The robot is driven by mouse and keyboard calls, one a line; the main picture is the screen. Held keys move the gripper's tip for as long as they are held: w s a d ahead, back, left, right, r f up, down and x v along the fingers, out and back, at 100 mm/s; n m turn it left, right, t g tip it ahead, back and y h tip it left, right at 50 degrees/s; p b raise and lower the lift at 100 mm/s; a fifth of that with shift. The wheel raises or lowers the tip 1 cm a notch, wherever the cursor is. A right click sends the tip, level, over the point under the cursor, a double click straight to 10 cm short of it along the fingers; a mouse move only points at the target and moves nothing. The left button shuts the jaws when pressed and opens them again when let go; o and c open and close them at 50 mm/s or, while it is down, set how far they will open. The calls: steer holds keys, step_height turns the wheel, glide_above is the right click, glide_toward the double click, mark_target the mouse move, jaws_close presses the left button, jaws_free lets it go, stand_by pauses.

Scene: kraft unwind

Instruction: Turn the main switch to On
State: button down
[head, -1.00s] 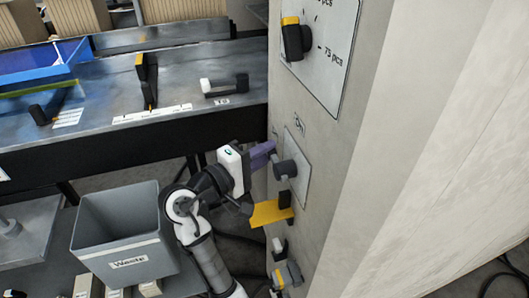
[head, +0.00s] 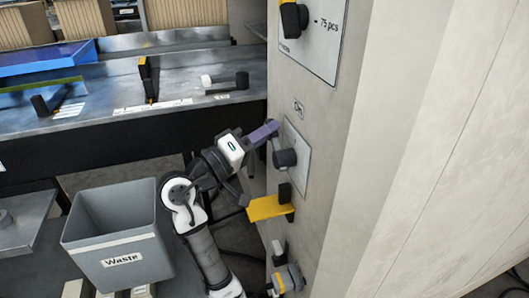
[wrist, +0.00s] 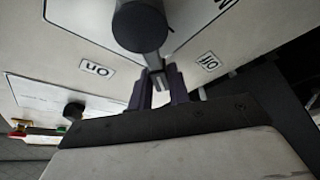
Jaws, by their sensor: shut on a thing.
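The main switch is a dark round knob (head: 285,158) on a pale plate (head: 301,168) on the cabinet's side. In the wrist view the knob (wrist: 140,27) is at the top centre, with a grey lever (wrist: 155,62) reaching down from it. The On label (wrist: 97,67) is left of the lever and the Off label (wrist: 208,61) is right. The lever lies between them. The On label also shows in the head view (head: 298,106), above the plate. My gripper (head: 272,130) with purple fingers is shut on the lever; its fingertips (wrist: 159,80) hide the lever's end.
A yellow-topped bracket (head: 268,208) and another grey knob (head: 290,277) stick out below the switch. A dial panel (head: 318,52) is above. The grey waste bin (head: 118,240) stands left of my arm, and a metal table (head: 120,120) lies behind.

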steer(key=m+b, duration=0.2)
steer(key=s+m+g+h+b, duration=0.1)
steer(key=m+b, duration=0.1)
steer(key=r+m+h+b, duration=0.1)
steer(key=m+b, duration=0.1)
steer(key=shift+s+d, duration=0.25)
steer(key=shift+s, duration=0.1)
steer(key=m+b, duration=0.1)
steer(key=s+m+g+h+b, duration=0.1)
steer(key=m+b, duration=0.1)
steer(key=m+g+h+b, duration=0.1)
steer(key=m+b, duration=0.1)
steer(key=shift+s+d+r, duration=0.3)
steer(key=shift+s+r, duration=0.05)
steer(key=m+b, duration=0.1)
steer(key=m+g+b, duration=0.1)
steer(key=s+m+g+h+b, duration=0.1)
steer(key=shift+s+d+r+m, duration=0.1)
steer(key=shift+d+r+m, duration=0.1)
steer(key=shift+r+m, duration=0.15)
steer(key=shift+s+m, duration=0.1)
steer(key=shift+m, duration=0.25)
steer(key=c, duration=1.3)
jaws_free()
steer(key=shift+r, duration=0.1)
